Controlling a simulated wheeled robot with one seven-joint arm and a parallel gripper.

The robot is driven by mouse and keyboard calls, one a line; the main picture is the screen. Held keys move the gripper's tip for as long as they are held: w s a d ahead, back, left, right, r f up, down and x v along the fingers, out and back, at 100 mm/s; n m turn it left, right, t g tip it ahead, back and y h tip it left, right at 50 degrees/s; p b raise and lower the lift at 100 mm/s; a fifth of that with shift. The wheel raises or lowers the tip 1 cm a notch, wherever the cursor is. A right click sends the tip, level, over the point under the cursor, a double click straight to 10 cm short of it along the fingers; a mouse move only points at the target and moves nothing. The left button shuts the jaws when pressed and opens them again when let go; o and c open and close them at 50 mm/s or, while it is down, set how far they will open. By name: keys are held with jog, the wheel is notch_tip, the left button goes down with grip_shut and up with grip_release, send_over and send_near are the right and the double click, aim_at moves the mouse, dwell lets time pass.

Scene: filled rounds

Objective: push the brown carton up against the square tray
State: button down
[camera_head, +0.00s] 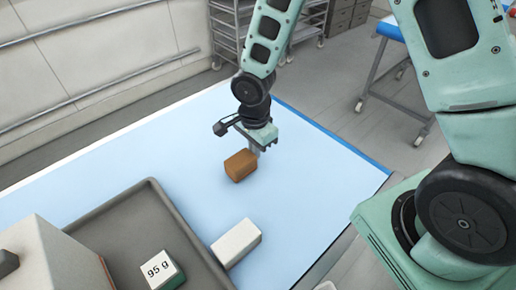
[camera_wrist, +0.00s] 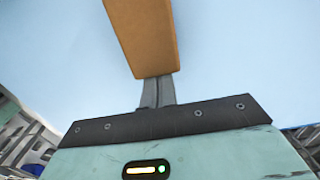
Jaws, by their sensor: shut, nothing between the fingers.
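The brown carton (camera_head: 240,165) lies on the light blue table top, beyond the tray. In the wrist view the carton (camera_wrist: 143,35) is right at the tips of my fingers. My gripper (camera_head: 256,151) is shut and empty, pointing down at the carton's far right side. In the wrist view the shut fingers (camera_wrist: 157,92) seem to touch the carton, but I cannot be sure of contact. The square tray (camera_head: 160,194) is grey with a raised rim, at the lower left. Bare table lies between the carton and the tray.
A white block (camera_head: 236,243) stands by the tray's right rim, nearer than the carton. A box marked 95 g (camera_head: 160,270) and a larger grey-beige box (camera_head: 50,262) are in the tray. The table's blue edge (camera_head: 340,142) runs along the right.

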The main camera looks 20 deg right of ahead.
jog(key=s+a+b, duration=0.1)
jog(key=a, duration=0.3)
jog(key=s+a+b, duration=0.2)
jog(key=a, duration=0.3)
jog(key=s+a+b, duration=0.1)
jog(key=a+b, duration=0.1)
jog(key=a, duration=0.2)
jog(key=shift+s+a, duration=0.25)
jog(key=shift+a, duration=0.1)
